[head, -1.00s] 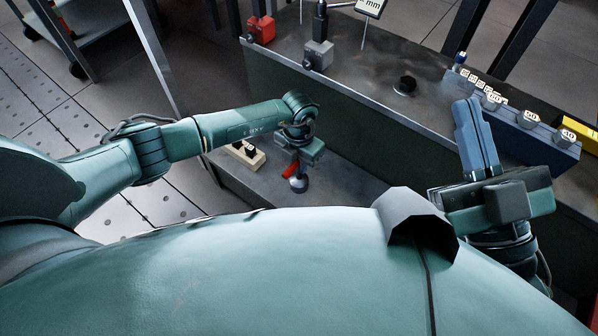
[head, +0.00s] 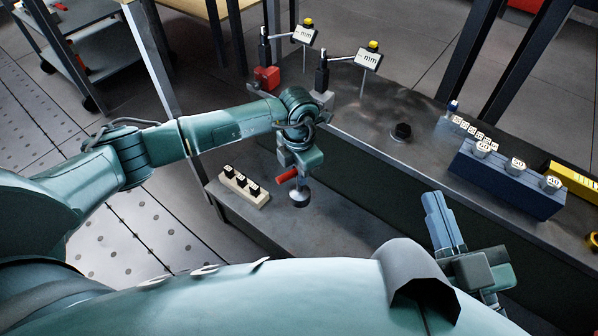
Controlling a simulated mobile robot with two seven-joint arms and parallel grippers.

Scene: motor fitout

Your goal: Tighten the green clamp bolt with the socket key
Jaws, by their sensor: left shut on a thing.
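My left gripper (head: 299,160) points down over the lower shelf. It is shut on a tool with a red bar (head: 288,176) and a round grey end (head: 299,198) hanging below; I take this to be the socket key, though the fingers hide part of it. The tool hangs to the right of a pale block of black sockets. My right gripper (head: 441,221) is empty at the lower right, in front of the bench, with its blue fingers pointing up. The fingers overlap in view, so their gap is unclear. I cannot make out a green clamp bolt.
The pale block with several black pieces (head: 245,187) sits on the lower shelf (head: 330,236). On the bench stand a red block (head: 267,77), two mm displays (head: 368,60), a black knob (head: 401,132), a blue block with numbered caps (head: 505,184) and a yellow item (head: 575,182).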

